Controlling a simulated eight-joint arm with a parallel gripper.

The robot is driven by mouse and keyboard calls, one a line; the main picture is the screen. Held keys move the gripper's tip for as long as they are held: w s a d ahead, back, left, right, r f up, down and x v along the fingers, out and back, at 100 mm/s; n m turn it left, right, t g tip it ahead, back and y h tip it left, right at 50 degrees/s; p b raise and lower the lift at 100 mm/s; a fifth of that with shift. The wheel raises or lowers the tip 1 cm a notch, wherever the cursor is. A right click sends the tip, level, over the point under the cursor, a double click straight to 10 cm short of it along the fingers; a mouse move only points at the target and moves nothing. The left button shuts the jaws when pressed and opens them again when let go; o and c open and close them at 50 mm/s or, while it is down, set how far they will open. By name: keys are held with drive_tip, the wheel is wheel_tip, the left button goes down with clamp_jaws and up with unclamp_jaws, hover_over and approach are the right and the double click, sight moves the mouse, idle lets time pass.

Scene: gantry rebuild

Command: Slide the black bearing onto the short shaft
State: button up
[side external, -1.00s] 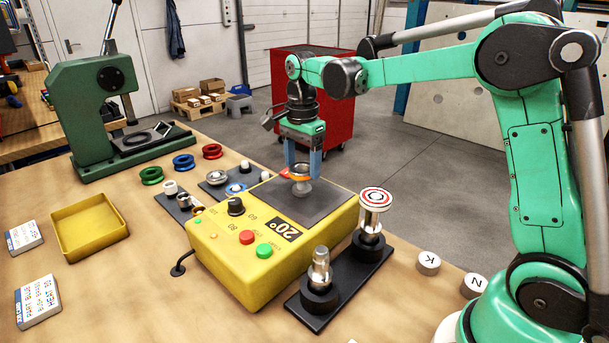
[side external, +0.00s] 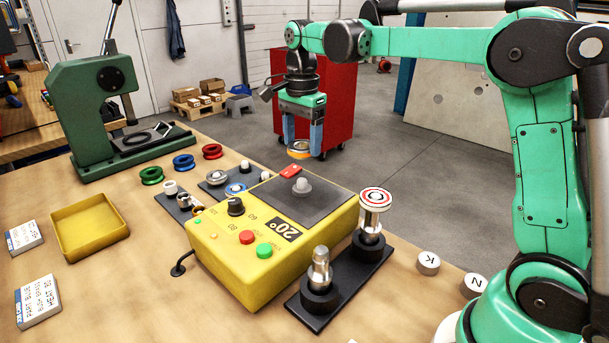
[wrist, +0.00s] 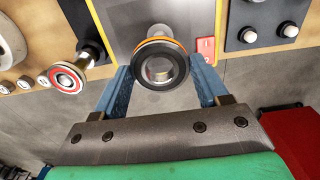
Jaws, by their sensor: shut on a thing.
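My gripper (side external: 301,149) is shut on a black bearing (wrist: 160,70) with an orange edge, held above the far side of the yellow heater (side external: 262,272). In the wrist view the bearing sits between both blue fingers, its bore open towards the camera. Two metal shafts stand upright on a black base in front of the heater. The nearer shaft (side external: 320,270) has a stepped, bare top. The farther shaft (side external: 374,215) carries a red and white ringed disc on top. It also shows in the wrist view (wrist: 88,54). The bearing is apart from both shafts.
The heater's dark plate (side external: 325,205) bears a pale knob (side external: 302,186) and a red tag (side external: 290,171). Small parts and coloured rings lie left of it. A yellow tray (side external: 88,228) and a green press (side external: 95,120) stand farther left. Caps (side external: 428,263) lie at right.

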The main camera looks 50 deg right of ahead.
drive_tip(key=s+a+r+n, duration=0.1)
drive_tip(key=s+a+n, duration=0.2)
drive_tip(key=s+a, duration=0.4)
drive_tip(key=n, duration=0.3)
hover_over(321, 249)
drive_tip(key=shift+f, duration=0.6)
drive_tip(key=shift+f, duration=0.15)
drive_tip(key=shift+f, duration=2.85)
drive_tip(key=shift+f, duration=0.25)
